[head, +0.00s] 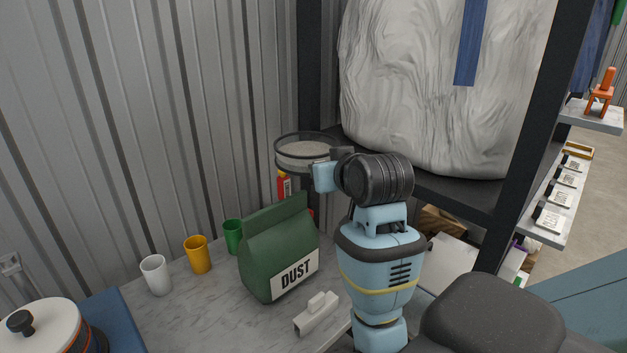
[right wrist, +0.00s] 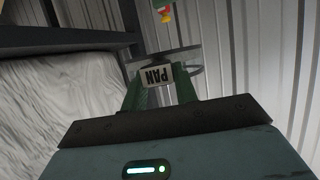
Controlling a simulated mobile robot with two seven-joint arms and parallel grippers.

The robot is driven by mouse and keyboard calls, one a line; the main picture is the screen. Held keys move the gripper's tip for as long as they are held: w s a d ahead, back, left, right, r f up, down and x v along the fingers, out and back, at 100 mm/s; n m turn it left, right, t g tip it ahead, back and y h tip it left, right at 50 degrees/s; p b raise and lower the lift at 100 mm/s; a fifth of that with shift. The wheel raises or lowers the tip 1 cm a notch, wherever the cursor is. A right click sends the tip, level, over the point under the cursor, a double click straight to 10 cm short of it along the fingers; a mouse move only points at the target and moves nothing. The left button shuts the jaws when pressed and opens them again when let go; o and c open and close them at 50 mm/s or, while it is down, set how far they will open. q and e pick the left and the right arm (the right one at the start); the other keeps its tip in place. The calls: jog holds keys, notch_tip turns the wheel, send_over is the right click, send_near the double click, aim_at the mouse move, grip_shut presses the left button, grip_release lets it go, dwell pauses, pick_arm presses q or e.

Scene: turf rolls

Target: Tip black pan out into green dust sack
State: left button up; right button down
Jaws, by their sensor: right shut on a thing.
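The black pan (head: 293,165) is round with a dark rim and a pale grey inside. It looks about level, held up in the air, and appears above the sack's top in the head view. My right gripper (head: 328,171) is shut on its right side. In the right wrist view the pan's PAN label (right wrist: 158,76) shows upside down between the fingers (right wrist: 157,92). The green dust sack (head: 262,262) stands upright on the table with a DUST label; I cannot see into its top. My left gripper is not in view.
On the grey marble table (head: 205,317) stand a white cup (head: 157,275), an orange cup (head: 198,255) and a green cup (head: 233,237). A white handled block (head: 316,313) lies before the sack. A red bottle (head: 284,187) is behind it. A dark rack post (head: 308,65) rises behind the pan.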

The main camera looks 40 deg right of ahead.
jog(key=shift+w+a+r, duration=0.1)
jog(key=shift+a+r, duration=0.1)
jog(key=shift+r, duration=0.05)
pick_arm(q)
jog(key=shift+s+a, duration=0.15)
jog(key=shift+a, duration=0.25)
